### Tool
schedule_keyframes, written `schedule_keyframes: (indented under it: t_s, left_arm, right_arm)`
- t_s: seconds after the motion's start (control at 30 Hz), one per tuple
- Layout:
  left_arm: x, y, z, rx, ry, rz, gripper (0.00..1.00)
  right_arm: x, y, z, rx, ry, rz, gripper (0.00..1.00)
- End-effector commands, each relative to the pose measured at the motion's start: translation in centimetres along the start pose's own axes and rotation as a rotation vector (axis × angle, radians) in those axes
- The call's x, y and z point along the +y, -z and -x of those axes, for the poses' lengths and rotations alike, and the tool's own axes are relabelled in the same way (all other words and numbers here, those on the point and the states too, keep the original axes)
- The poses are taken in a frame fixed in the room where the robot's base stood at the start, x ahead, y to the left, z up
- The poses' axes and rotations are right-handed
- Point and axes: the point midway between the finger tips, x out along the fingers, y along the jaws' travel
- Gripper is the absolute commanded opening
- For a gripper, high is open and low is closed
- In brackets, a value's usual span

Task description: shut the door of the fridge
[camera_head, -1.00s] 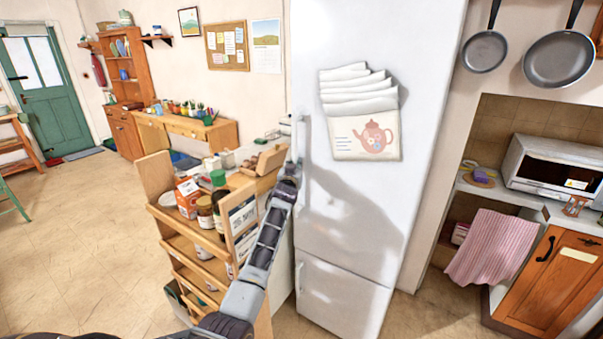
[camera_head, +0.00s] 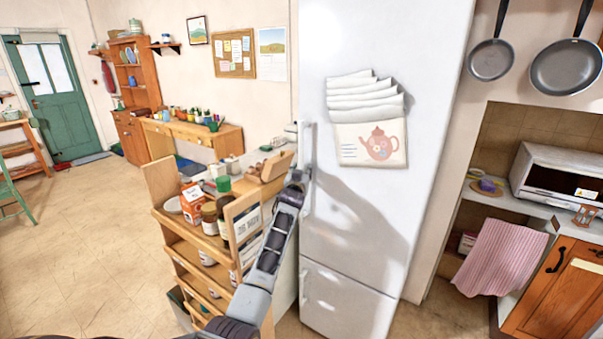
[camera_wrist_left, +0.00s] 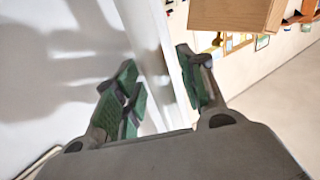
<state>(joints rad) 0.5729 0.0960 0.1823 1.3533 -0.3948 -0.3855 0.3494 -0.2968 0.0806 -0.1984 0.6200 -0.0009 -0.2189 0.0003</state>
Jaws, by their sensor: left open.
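The white fridge (camera_head: 350,220) stands upright in the middle of the head view. Its tall upper door (camera_head: 430,110) looks about flush with the lower one; I see no clear gap. A vertical handle (camera_head: 309,140) is on the door's left side. My left gripper (camera_head: 298,178) is at the lower end of this handle, partly hidden by my arm. In the left wrist view the open green-padded fingers (camera_wrist_left: 160,92) stand on either side of a white bar, apparently the handle (camera_wrist_left: 147,35). I cannot tell whether they touch it. My right gripper is out of view.
A wooden shelf unit (camera_head: 162,178) with jars and boxes stands close left of the fridge, beside my left arm. Paper pockets with a teapot picture (camera_head: 368,145) hang on the door. The floor (camera_head: 80,240) at left is open.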

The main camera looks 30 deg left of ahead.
Motion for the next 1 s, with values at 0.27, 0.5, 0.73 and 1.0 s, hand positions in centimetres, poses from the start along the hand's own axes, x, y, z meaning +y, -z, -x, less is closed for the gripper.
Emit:
schedule_keyframes:
  t_s: [0.27,0.5,0.73,1.0]
  left_arm:
    - [0.0,-0.1,0.2,-0.001,0.0,0.0,0.41]
    - [0.1,-0.1,1.2,-0.001,0.0,0.0,0.41]
    - [0.1,-0.1,2.9,-0.001,-0.001,0.0,0.41]
    - [0.1,-0.1,5.2,0.0,-0.001,0.0,0.41]
  right_arm:
    - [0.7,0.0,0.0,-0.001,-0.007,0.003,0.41]
    - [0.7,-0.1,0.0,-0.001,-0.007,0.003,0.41]
    - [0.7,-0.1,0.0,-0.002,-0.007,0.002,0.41]
    - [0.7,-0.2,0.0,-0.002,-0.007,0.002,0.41]
